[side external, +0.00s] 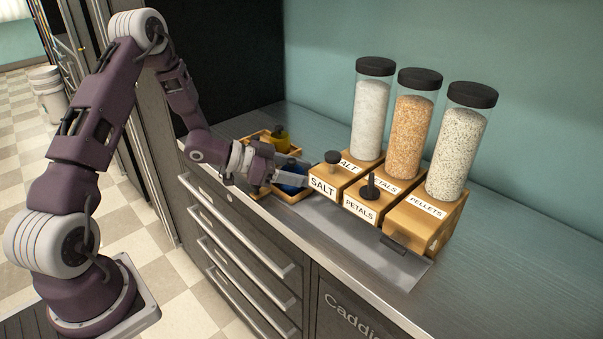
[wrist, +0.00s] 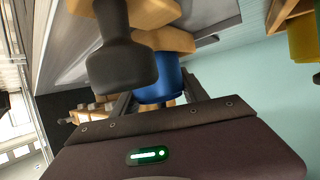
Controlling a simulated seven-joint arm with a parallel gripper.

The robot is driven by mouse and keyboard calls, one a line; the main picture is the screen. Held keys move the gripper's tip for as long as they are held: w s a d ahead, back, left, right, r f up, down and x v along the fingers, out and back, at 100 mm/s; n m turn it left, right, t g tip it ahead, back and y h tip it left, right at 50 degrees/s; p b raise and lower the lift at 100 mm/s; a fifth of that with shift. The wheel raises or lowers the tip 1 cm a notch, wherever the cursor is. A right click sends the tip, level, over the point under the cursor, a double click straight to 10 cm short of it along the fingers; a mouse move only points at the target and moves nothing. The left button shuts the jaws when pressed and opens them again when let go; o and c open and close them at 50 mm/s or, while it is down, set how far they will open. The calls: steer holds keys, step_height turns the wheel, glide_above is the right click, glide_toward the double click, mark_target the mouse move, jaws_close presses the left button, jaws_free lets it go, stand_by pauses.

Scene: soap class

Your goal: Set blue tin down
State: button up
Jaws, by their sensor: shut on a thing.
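The blue tin (side external: 292,189) is in the side external view, at the wooden tray to the left of the dispensers, partly hidden by my gripper. My gripper (side external: 298,172) reaches in low from the left and is shut on the tin. In the wrist view the blue tin (wrist: 160,84) sits between my gripper's fingers (wrist: 158,98). I cannot tell whether the tin's base touches anything.
A wooden tray (side external: 247,138) holds a yellow tin (side external: 281,139) behind my gripper. The wooden SALT box (side external: 323,186) stands close to the fingertips, beside PETALS (side external: 360,209) and PELLETS (side external: 425,209) boxes with tall jars. A dark knobbed object (wrist: 121,62) is close in the wrist view.

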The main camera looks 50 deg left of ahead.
steer(key=o, duration=1.6)
steer(key=shift+f, duration=0.1)
